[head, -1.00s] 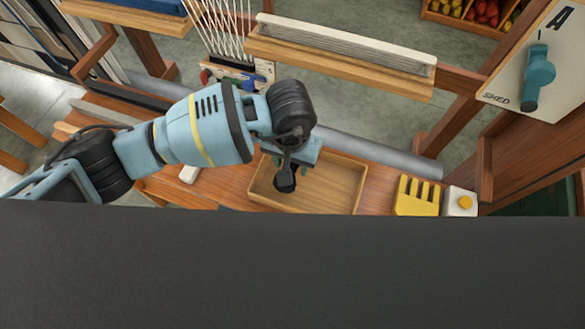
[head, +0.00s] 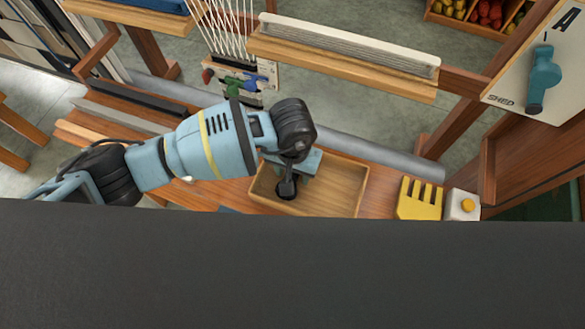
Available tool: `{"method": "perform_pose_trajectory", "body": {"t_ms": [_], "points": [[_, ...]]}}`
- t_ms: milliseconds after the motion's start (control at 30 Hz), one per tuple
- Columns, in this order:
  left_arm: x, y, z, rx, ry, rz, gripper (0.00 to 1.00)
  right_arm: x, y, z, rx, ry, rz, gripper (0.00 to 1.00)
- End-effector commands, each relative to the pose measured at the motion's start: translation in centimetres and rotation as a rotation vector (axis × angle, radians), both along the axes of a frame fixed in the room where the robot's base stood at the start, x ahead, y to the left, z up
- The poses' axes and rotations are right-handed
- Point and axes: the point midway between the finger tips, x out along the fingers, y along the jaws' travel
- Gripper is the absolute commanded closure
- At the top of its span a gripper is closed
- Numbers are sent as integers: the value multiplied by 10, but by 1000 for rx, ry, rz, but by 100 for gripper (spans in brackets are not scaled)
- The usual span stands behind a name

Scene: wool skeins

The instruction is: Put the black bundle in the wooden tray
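The wooden tray (head: 340,205) lies on the wooden bench, a shallow light-brown box with a low rim. My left gripper (head: 290,182) points down over the left part of the tray. A dark rounded shape shows at its tip, inside the tray's outline. I cannot tell whether this is the black bundle or part of my gripper, or whether it touches the tray floor. The wrist hides the fingers, so their opening is unclear. No other black bundle can be made out. My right gripper is out of view.
A yellow slotted block (head: 419,199) and a white box with a yellow button (head: 462,205) stand right of the tray. A grey roller (head: 375,155) runs behind it. A wooden beam (head: 340,62) crosses above. A dark surface hides the foreground.

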Motion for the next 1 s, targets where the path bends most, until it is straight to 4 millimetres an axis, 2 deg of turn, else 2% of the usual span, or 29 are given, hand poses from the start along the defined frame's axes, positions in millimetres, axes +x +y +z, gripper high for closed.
{"method": "perform_pose_trajectory", "body": {"t_ms": [33, 100, 133, 400, 533, 667, 1000], "points": [[0, 0, 0, 0, 0, 0, 44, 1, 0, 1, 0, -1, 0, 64], [0, 0, 1, 0, 0, 0, 34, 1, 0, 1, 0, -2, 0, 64], [0, 0, 1, 0, 0, 0, 34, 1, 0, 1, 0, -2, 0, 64], [0, 0, 1, 0, 0, 0, 34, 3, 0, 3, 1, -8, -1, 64], [1, 0, 10, 0, -3, -1, 34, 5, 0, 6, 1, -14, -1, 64], [2, 0, 30, -1, -5, -2, 34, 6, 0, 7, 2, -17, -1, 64], [1, 0, 96, -1, -5, -1, 34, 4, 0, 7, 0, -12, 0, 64]]}}
